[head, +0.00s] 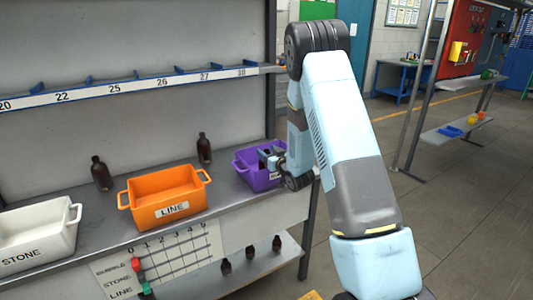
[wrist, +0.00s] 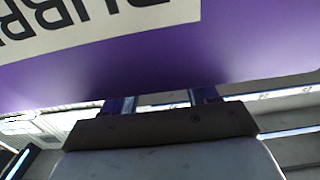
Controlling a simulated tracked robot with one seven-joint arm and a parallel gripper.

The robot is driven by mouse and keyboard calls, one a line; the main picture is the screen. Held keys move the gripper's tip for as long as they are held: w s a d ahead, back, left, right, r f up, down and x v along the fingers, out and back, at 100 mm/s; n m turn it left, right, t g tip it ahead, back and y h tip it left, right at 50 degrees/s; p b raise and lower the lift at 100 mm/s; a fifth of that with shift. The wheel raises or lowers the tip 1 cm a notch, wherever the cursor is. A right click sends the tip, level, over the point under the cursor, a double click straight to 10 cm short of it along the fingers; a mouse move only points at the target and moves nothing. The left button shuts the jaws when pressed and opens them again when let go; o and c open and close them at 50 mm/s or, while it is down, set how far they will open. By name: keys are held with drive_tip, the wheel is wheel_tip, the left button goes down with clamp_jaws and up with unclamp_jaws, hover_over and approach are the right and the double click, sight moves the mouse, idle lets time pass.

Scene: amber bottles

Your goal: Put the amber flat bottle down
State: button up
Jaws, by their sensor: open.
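My gripper (head: 270,158) is at the purple bin (head: 245,168) on the bench, reaching over its right side. In the wrist view, its two fingers (wrist: 162,102) are apart with no bottle visible between them. The purple bin wall (wrist: 240,50) fills the top of that view, with part of a "BUBB" label upside down. One amber bottle (head: 101,173) stands upright behind the orange bin on the left, another (head: 204,148) behind it on the right. I cannot tell which bottle is the flat one. The inside of the purple bin is mostly hidden.
The orange bin (head: 141,190) labelled LINE and the white bin (head: 70,236) labelled STONE stand left along the bench. Several small amber bottles stand on the lower shelf (head: 262,262). A chart (head: 175,257) with red and green markers hangs at the bench front.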

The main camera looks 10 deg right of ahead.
drive_tip(key=v, duration=1.1)
drive_tip(key=s+d+r+m+g+h, duration=0.1)
drive_tip(key=s+r+g+h, duration=0.25)
drive_tip(key=r, duration=0.45)
drive_tip(key=s+d+r+m+g+h, duration=0.15)
drive_tip(key=s+r, duration=0.25)
drive_tip(key=r, duration=0.4)
drive_tip(key=s+a+r+g, duration=0.1)
drive_tip(key=s+r+g, duration=0.1)
drive_tip(key=s, duration=0.8)
drive_tip(key=s+a+r+g, duration=0.1)
drive_tip(key=s+r+g, duration=0.1)
drive_tip(key=s, duration=0.7)
drive_tip(key=s+a+r+m+g, duration=0.1)
drive_tip(key=s+r, duration=0.3)
drive_tip(key=s, duration=0.6)
drive_tip(key=shift+s+a+g+h, duration=0.25)
drive_tip(key=shift+s+g+h, duration=0.05)
drive_tip(key=shift+g, duration=0.5)
